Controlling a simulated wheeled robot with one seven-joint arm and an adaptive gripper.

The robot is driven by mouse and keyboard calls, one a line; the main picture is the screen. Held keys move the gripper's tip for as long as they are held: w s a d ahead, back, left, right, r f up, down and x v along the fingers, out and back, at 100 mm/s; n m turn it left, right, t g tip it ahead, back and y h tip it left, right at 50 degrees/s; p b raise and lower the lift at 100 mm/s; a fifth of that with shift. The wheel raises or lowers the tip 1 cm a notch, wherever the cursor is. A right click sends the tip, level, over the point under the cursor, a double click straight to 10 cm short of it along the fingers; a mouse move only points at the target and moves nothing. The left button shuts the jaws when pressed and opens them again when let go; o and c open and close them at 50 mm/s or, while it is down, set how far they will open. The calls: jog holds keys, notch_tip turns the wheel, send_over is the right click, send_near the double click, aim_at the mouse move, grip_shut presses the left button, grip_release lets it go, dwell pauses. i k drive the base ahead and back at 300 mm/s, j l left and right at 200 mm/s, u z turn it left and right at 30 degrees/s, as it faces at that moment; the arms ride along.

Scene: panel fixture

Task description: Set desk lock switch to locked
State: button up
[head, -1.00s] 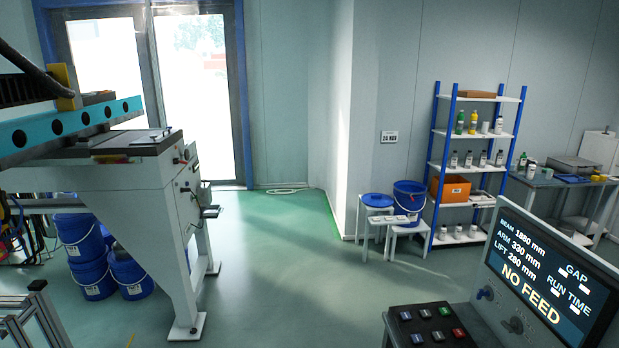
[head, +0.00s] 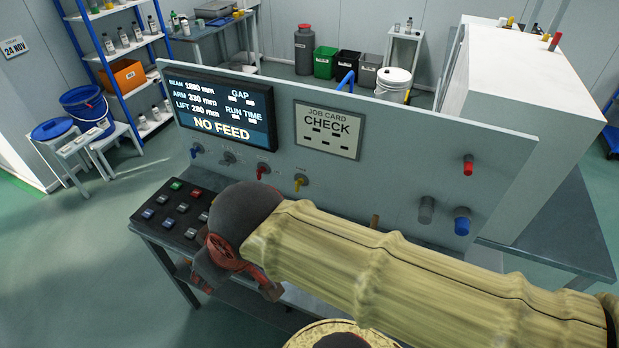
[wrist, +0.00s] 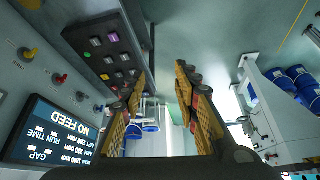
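Farther right are a red (head: 468,165), a grey (head: 427,209) and a blue knob (head: 462,221). Their labels are too small to read, so I cannot tell which is the desk lock switch or its setting. My gripper (wrist: 160,80) is open and empty in the wrist view, its two orange-padded fingers apart. It is beside the panel and touches no switch there. In the head view my arm hides part of the desk and panel bottom.
A black button box (head: 170,212) lies on the desk in front of the panel. The screen (head: 220,108) reads NO FEED, and a job card (head: 328,130) reads CHECK. A white cabinet (head: 530,100) stands at right. Open floor (head: 70,270) lies to the left.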

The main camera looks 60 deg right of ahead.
aim_at(299, 181)
jog(key=z, duration=1.6)
